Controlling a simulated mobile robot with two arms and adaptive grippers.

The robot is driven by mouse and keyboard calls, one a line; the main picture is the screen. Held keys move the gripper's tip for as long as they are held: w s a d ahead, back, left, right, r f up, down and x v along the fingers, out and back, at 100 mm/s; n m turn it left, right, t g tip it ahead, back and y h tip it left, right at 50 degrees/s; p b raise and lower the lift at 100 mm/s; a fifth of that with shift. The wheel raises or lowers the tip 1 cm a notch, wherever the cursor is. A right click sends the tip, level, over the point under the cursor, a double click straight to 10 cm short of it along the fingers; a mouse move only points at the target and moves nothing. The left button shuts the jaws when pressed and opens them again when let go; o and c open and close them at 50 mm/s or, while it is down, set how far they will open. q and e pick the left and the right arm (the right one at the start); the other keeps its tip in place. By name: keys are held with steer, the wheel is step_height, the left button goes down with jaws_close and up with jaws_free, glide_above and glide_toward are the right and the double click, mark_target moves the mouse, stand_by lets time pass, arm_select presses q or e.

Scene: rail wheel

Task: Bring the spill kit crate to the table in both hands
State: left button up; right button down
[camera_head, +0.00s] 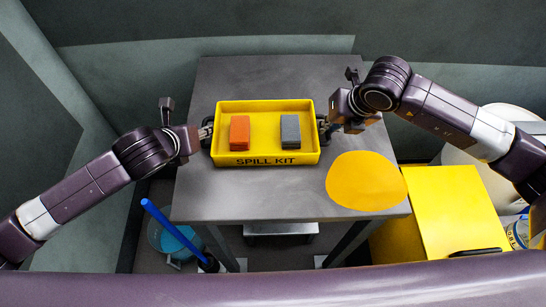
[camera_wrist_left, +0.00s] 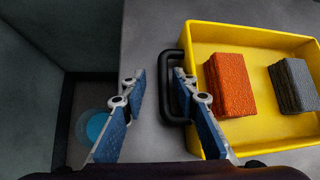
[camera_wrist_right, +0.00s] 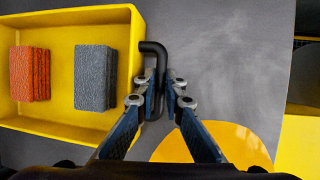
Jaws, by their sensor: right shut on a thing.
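The yellow spill kit crate (camera_head: 265,110) is over the grey table (camera_head: 230,190), level, with its lettered side facing me; I cannot tell for sure that it rests flat on the top. An orange block (camera_head: 240,133) and a grey block (camera_head: 290,131) are inside it. Each end has a black handle. My left gripper (camera_head: 207,132) is open at the left handle (camera_wrist_left: 166,88), its fingers apart on either side of the bar. My right gripper (camera_head: 326,125) is shut on the right handle (camera_wrist_right: 160,60).
A flat orange disc (camera_head: 366,181) lies on the table's front right corner. A yellow cabinet (camera_head: 455,210) stands right of the table. A blue pole (camera_head: 175,228) and a teal bucket (camera_head: 180,241) are at the lower left. Walls close off the back and left.

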arm_select(q)
steer(key=shift+s+d, duration=0.15)
steer(key=shift+d, duration=0.05)
arm_select(e)
steer(key=c, duration=1.9)
jaws_free()
steer(key=shift+a, duration=0.15)
steer(key=shift+c, duration=0.2)
arm_select(q)
steer(key=shift+c, duration=1.2)
arm_select(e)
steer(key=shift+c, duration=0.4)
steer(key=shift+c, duration=0.8)
arm_select(q)
steer(key=shift+r, duration=0.1)
arm_select(e)
steer(key=shift+r, duration=0.2)
